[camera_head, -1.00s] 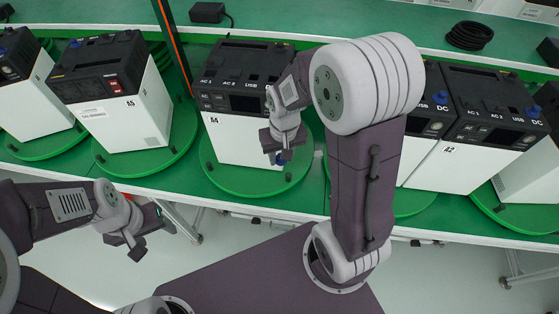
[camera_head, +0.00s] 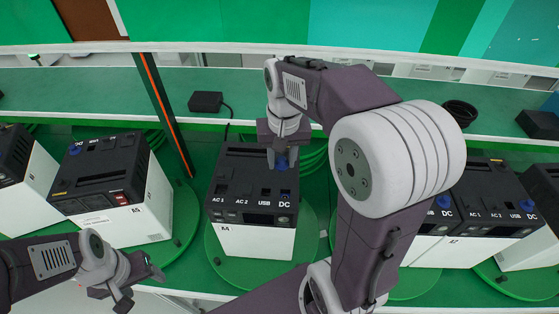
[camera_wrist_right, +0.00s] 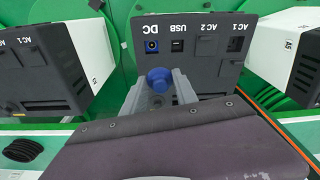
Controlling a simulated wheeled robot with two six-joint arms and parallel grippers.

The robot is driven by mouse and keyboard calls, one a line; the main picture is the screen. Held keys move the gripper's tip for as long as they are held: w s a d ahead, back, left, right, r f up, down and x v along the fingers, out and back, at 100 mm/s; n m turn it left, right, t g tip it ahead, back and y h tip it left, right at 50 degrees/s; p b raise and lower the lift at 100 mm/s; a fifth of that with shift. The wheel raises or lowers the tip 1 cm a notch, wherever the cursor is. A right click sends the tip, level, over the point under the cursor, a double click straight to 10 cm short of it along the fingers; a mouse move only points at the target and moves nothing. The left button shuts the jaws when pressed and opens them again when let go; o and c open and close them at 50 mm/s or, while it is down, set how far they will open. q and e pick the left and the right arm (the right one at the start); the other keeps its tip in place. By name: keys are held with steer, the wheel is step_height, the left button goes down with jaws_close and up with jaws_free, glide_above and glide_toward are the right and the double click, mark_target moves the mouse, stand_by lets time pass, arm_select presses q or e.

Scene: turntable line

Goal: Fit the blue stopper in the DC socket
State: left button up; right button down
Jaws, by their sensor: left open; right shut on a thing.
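The blue stopper (camera_wrist_right: 157,78) is held in my right gripper (camera_wrist_right: 157,92), which is shut on it. In the head view the right gripper (camera_head: 282,160) hangs over the top of unit A4 (camera_head: 255,241), with the stopper (camera_head: 281,163) low between its fingers. The DC socket (camera_wrist_right: 152,45) shows as a blue-rimmed hole with nothing in it, just beyond the stopper in the wrist view. It also shows in the head view (camera_head: 285,193), slightly below the gripper. The stopper looks apart from the socket; the exact gap is unclear. My left gripper (camera_head: 138,283) is open and empty, low at the left.
The USB port (camera_wrist_right: 177,45) is beside the DC socket. Unit A5 (camera_head: 147,209) stands left and unit A2 (camera_head: 478,249) right, with blue stoppers on their tops. A black adapter (camera_head: 206,101) and a coiled cable (camera_head: 460,113) lie on the back shelf. An orange-striped post (camera_head: 166,110) stands behind.

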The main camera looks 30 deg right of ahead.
steer(key=s+b, duration=0.1)
steer(key=s, duration=0.3)
steer(key=f+b, duration=0.1)
steer(key=w+f+b, duration=0.1)
steer(key=f, duration=0.1)
steer(key=w+f+b, duration=0.1)
steer(key=shift+w+f+b, duration=0.2)
steer(key=shift+f+b, duration=0.1)
steer(key=shift+b, duration=0.05)
steer(key=shift+s+f+b, duration=0.5)
steer(key=shift+f+b, duration=0.3)
steer(key=shift+s+f+b, duration=0.3)
steer(key=shift+s+f, duration=0.05)
steer(key=shift+w+f, duration=0.15)
steer(key=shift+w, duration=0.35)
steer(key=shift+s, duration=0.35)
arm_select(q)
step_height(320, 180, down, 6)
steer(key=s, duration=0.2)
steer(key=shift+s, duration=0.25)
steer(key=shift+w+f, duration=0.1)
arm_select(e)
steer(key=shift+w, duration=0.15)
